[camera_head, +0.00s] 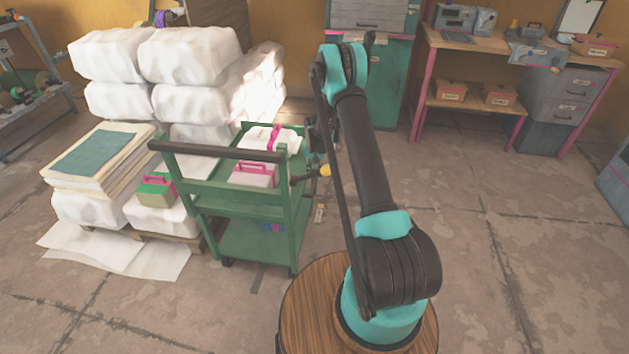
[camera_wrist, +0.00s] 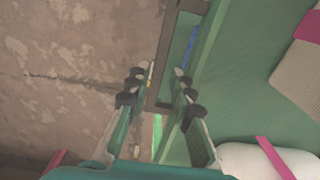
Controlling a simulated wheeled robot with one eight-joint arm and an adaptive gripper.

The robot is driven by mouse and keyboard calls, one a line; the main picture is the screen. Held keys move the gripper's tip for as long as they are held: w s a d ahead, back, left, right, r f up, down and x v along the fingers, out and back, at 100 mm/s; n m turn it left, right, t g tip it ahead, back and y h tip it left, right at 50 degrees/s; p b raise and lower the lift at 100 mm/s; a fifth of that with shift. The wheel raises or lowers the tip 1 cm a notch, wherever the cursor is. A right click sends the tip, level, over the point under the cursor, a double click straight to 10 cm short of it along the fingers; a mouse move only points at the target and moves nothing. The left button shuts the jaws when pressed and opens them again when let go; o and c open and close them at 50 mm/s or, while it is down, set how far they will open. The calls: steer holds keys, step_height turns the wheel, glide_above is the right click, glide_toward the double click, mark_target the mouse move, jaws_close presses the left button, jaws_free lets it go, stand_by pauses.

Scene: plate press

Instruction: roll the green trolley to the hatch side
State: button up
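The green trolley (camera_head: 250,208) stands on the floor left of my arm, with a dark push bar (camera_head: 215,150) on its near upper side. Its upper tray carries a white bundle (camera_head: 258,138) with a pink strap and a pale box (camera_head: 252,176) with a pink handle. My gripper is partly hidden behind my arm at the trolley's right side in the head view. In the wrist view my gripper (camera_wrist: 158,80) is open, its fingers apart near the trolley's dark and green frame edge (camera_wrist: 165,62). I cannot tell whether they touch it. I cannot identify the hatch.
White wrapped bales (camera_head: 195,55) and a stack of sheets (camera_head: 95,160) stand close left of the trolley. A workbench (camera_head: 470,40) and grey drawers (camera_head: 570,95) stand at the back right. The floor (camera_head: 520,220) to the right is clear.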

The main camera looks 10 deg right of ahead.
mark_target(315, 182)
steer(key=shift+f, duration=1.75)
steer(key=shift+c, duration=0.6)
jaws_close()
